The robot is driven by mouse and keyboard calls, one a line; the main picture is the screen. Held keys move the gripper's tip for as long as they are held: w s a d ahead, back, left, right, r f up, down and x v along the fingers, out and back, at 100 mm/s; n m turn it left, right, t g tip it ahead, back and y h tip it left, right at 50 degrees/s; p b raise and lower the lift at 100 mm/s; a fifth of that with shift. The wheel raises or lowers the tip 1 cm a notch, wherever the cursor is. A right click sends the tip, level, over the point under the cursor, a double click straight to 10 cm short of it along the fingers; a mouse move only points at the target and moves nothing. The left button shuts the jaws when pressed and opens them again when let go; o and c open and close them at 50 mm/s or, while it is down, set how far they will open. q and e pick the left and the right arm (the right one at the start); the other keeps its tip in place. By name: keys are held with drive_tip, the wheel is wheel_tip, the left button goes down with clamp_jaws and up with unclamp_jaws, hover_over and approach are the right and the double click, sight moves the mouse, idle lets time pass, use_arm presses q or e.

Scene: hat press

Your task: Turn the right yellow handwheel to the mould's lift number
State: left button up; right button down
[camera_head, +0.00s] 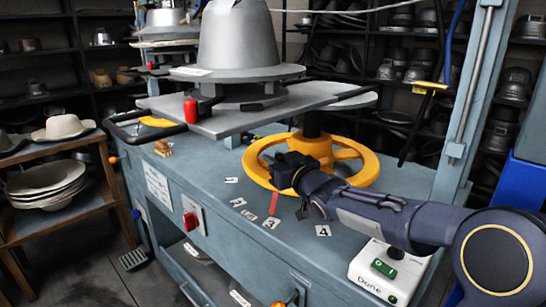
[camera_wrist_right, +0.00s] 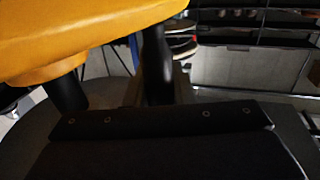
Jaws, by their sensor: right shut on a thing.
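The right yellow handwheel (camera_head: 361,165) lies flat on a dark post on the blue-grey bench. My right gripper (camera_head: 288,172) is shut on its near-left rim. In the right wrist view the yellow rim (camera_wrist_right: 85,38) fills the upper left, beside the dark fingers. The grey metal hat mould (camera_head: 235,40) stands on a plate above the bench; a small white label (camera_head: 190,72) at its brim is too small to read. Number tags lie along the bench: "3" (camera_head: 271,223) and "4" (camera_head: 323,231) are readable. A red pointer (camera_head: 273,203) is near the "3". My left gripper is not in view.
A red knob (camera_head: 191,110) stands on the plate's front edge. A white box (camera_head: 388,271) with a green button, labelled "Done", sits at the bench's front right. A blue-grey upright (camera_head: 468,90) rises at the right. A side table (camera_head: 55,180) with hats stands at left.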

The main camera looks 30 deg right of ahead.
drive_tip(key=shift+s+a+f, duration=0.1)
drive_tip(key=shift+a+f, duration=0.1)
drive_tip(key=shift+a, duration=0.25)
drive_tip(key=c, duration=1.2)
unclamp_jaws()
drive_tip(key=shift+s+a+r, duration=0.1)
drive_tip(key=shift+r, duration=0.05)
drive_tip(key=shift+c, duration=0.2)
drive_tip(key=shift+s+d, duration=0.1)
drive_tip(key=shift+d, duration=0.1)
drive_tip(key=s+p, duration=0.1)
drive_tip(key=s, duration=0.6)
drive_tip(key=shift+s+d, duration=0.2)
drive_tip(key=shift+s, duration=0.1)
